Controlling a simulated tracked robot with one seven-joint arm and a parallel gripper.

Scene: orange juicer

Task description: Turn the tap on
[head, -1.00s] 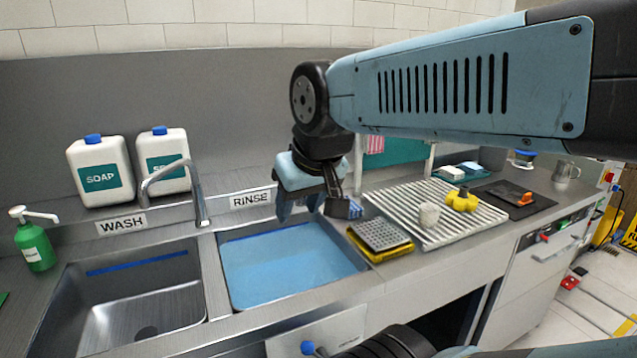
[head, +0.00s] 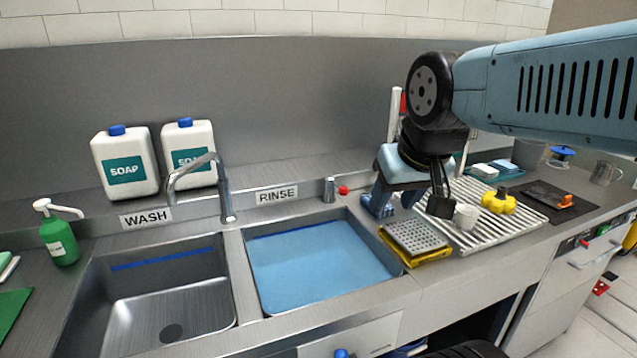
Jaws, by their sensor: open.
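The tap (head: 228,200) is a curved steel spout at the back between the two sinks, arching left over the wash basin. No water stream shows under it. A short steel post (head: 329,190) stands behind the rinse basin, with a small red knob (head: 343,190) beside it; whether they belong to the tap I cannot tell. My gripper (head: 408,206) is open and points down, right of the red knob and well right of the spout, near the perforated tray. No object shows between its fingers, though the gap is partly in front of the drainer.
The wash basin (head: 185,305) is empty; the rinse basin (head: 315,265) holds blue water. Two soap jugs (head: 125,172) and a green pump bottle (head: 58,240) stand left. The perforated grey tray (head: 415,237), white cup (head: 467,216) and ribbed drainer (head: 490,232) lie right.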

